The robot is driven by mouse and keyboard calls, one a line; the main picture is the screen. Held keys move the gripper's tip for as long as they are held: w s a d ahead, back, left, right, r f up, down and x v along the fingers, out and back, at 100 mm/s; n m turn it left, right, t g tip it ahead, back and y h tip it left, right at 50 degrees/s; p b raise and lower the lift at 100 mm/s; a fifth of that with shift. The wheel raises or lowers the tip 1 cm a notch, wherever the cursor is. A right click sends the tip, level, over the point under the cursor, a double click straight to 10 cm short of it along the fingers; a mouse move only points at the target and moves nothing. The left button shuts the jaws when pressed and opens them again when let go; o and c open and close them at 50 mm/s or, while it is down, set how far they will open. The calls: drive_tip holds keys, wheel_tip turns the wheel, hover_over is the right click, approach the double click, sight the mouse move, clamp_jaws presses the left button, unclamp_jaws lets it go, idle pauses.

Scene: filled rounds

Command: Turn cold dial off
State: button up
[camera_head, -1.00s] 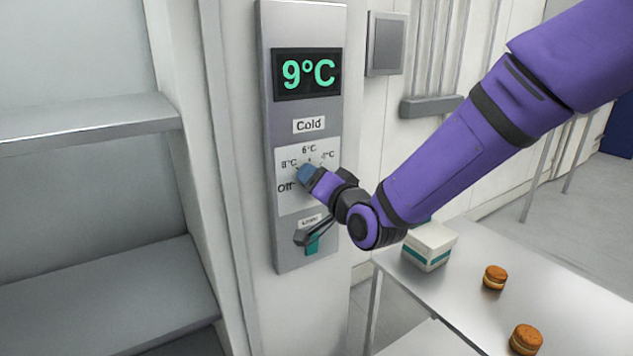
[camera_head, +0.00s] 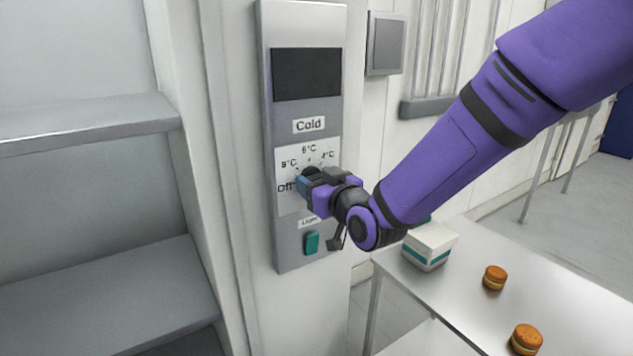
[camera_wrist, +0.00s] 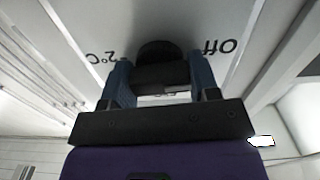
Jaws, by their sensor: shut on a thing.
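The cold dial (camera_head: 311,171) is a black round knob on a white plate marked Off, 8°C, 6°C and 2°C or 4°C, on a grey upright panel (camera_head: 297,234). My gripper (camera_head: 308,184) is at the dial, its blue fingertips on either side of it. In the wrist view the dial (camera_wrist: 157,52) sits between the two blue fingers of my gripper (camera_wrist: 160,85), which are shut on it. The fingers hide part of the knob, so I cannot clearly read its pointer. The display (camera_head: 306,73) above is dark and blank.
A green light switch (camera_head: 312,242) is below the dial. A metal table (camera_head: 470,300) at the lower right holds a white box (camera_head: 430,246) and two orange-brown macarons (camera_head: 495,277). Grey shelves (camera_head: 110,290) stand at left, and a small grey box (camera_head: 386,43) hangs right of the panel.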

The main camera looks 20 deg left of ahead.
drive_tip(key=shift+f+n, duration=0.15)
drive_tip(key=shift+n, duration=0.35)
drive_tip(key=o, duration=0.9)
drive_tip(key=v, duration=1.1)
drive_tip(key=shift+w, duration=0.1)
